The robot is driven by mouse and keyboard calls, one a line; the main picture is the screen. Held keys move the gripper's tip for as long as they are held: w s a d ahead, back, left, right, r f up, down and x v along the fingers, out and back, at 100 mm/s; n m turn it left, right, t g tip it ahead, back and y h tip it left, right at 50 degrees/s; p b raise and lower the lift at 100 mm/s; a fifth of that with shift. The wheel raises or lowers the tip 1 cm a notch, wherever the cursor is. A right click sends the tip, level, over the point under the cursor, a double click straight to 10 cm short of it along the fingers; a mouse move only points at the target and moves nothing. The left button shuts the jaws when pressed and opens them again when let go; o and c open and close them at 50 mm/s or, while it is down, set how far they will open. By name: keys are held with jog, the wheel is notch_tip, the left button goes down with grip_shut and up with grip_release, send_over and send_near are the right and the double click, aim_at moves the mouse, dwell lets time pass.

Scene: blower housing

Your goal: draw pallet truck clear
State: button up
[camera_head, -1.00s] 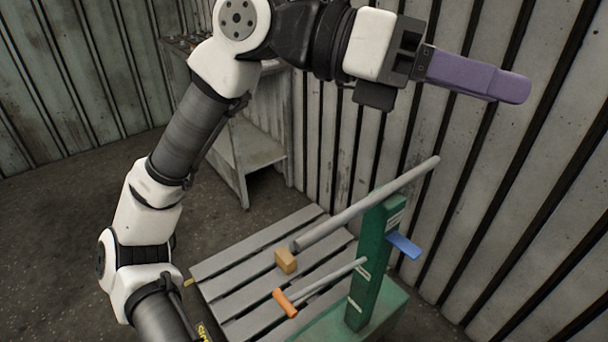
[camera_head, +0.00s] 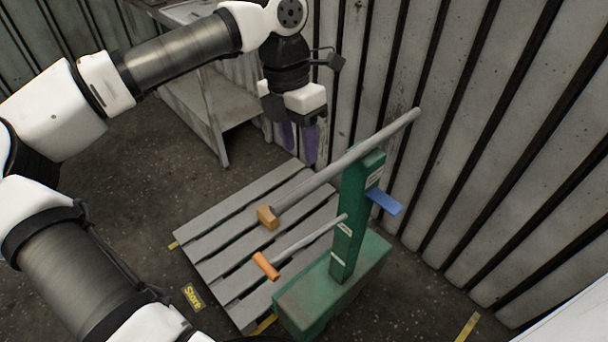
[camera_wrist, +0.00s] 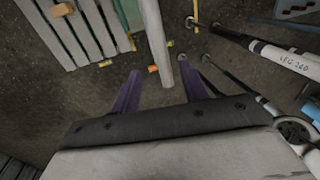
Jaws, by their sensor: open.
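The green pallet truck (camera_head: 349,220) stands upright at the near edge of a slatted grey pallet (camera_head: 205,236). A shorter grey rod (camera_head: 308,236) ends in an orange grip (camera_head: 266,265). A blue lever (camera_head: 384,201) sticks out from the post's right side. My gripper (camera_head: 299,148) points down behind the long bar, its purple fingers apart and empty. In the wrist view a grey bar (camera_wrist: 157,45) appears between the fingertips; I cannot tell its distance.
A ribbed metal wall (camera_head: 465,150) stands close behind and right of the truck. A grey shelf unit (camera_head: 215,115) is at the back left. Bare floor lies left of the pallet, with a yellow "Store" label (camera_head: 193,297) on it.

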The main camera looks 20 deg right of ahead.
aim_at(306, 183)
jog(key=f, duration=0.2)
jog(key=s+f+p, duration=0.1)
jog(key=f, duration=0.5)
jog(key=shift+s+d+f, duration=0.2)
jog(key=shift+s+d, duration=0.1)
grip_shut()
